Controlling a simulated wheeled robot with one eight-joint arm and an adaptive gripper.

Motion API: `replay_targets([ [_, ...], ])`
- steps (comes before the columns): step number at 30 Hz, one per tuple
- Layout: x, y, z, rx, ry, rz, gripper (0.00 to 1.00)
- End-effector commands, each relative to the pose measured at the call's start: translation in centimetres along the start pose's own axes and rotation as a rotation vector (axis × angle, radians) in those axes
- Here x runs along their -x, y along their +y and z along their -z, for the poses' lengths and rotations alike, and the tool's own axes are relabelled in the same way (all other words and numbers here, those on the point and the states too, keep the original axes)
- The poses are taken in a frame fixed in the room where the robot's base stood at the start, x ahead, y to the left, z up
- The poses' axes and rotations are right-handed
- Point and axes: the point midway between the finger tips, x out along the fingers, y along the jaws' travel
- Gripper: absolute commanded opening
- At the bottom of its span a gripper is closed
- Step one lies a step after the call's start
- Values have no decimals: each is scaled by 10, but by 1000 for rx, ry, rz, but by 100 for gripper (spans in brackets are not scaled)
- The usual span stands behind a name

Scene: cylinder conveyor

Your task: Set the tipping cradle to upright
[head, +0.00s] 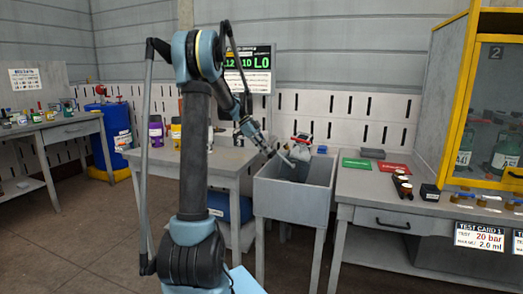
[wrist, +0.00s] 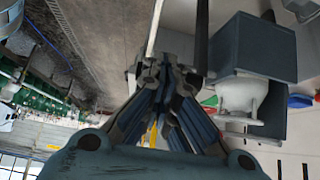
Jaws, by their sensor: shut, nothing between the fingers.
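What looks like the tipping cradle, a dark grey block (head: 299,170), sits inside the grey basin (head: 318,195), with a white container (head: 302,151) with red and dark parts at it. In the wrist view, a dark blue-grey box (wrist: 262,45) and a white rounded container (wrist: 242,95) show on the right. The cradle's exact tilt cannot be told. My gripper (head: 290,163) is at the basin, close to the left of the cradle; contact cannot be told. In the wrist view, my gripper (wrist: 168,65) has its fingers together and empty.
A grey table (head: 230,163) with bottles stands left of the basin. A bench (head: 360,190) on the right carries green (head: 357,163) and red (head: 393,167) mats and small items. A yellow-framed cabinet (head: 462,100) stands far right. A display screen (head: 247,66) hangs behind my arm.

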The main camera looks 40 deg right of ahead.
Motion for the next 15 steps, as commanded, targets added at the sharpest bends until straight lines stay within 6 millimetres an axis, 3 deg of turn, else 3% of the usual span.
replay_targets([
  [15,-7,0,-5,-6,0,-6,0],
])
